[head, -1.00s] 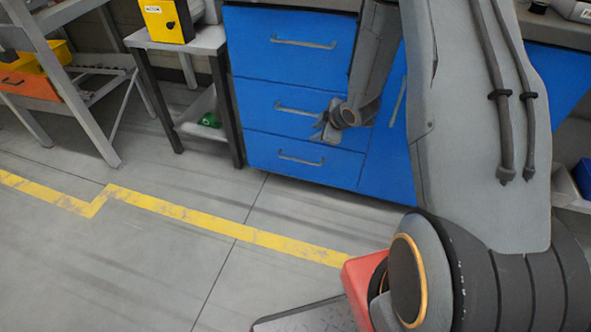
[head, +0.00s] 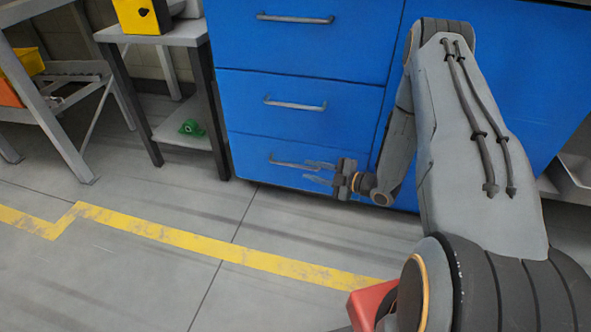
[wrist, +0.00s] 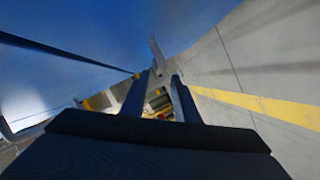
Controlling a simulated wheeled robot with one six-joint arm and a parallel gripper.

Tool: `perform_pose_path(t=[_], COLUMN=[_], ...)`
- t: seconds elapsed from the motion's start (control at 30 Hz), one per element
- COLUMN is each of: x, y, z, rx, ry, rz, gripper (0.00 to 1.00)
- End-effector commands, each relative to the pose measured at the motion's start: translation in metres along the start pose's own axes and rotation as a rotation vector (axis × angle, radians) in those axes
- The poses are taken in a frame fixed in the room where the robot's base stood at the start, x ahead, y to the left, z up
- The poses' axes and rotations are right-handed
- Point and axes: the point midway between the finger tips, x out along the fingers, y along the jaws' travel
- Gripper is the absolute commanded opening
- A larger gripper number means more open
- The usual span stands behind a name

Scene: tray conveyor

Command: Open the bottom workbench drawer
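The blue workbench has a stack of drawers with grey bar handles. The bottom drawer (head: 258,172) looks closed, flush with the drawers above. Its handle (head: 292,164) lies just left of my gripper (head: 318,172). My gripper is open, its two fingers spread and pointing left along the drawer front. The fingertips overlap the right end of the handle in the head view; contact cannot be told. In the wrist view, my gripper (wrist: 155,98) is open with nothing between the fingers, and the handle (wrist: 156,55) shows just beyond the fingertips.
The middle drawer handle (head: 295,103) is above. A small grey side table (head: 150,38) with a yellow box (head: 140,16) on top and a green item (head: 192,127) on its lower shelf stands left. Floor with a yellow line (head: 230,252) is clear in front.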

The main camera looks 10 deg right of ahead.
Motion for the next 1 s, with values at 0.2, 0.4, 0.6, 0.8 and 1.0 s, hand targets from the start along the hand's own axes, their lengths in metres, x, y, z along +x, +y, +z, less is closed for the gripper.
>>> perform_pose_path(t=[0.2,0.4,0.6,0.8,1.0], x=[0.031,0.06,0.073,0.074,0.074], y=[-0.002,-0.001,0.0,0.0,0.0], z=[0.0,0.001,0.0,0.0,0.0], rx=[-0.002,-0.001,0.0,0.001,0.001], ry=[0.002,0.001,-0.001,-0.002,-0.002], rz=[-0.003,-0.002,-0.001,-0.002,-0.002], gripper=[0.28,0.28,0.28,0.28,0.08])
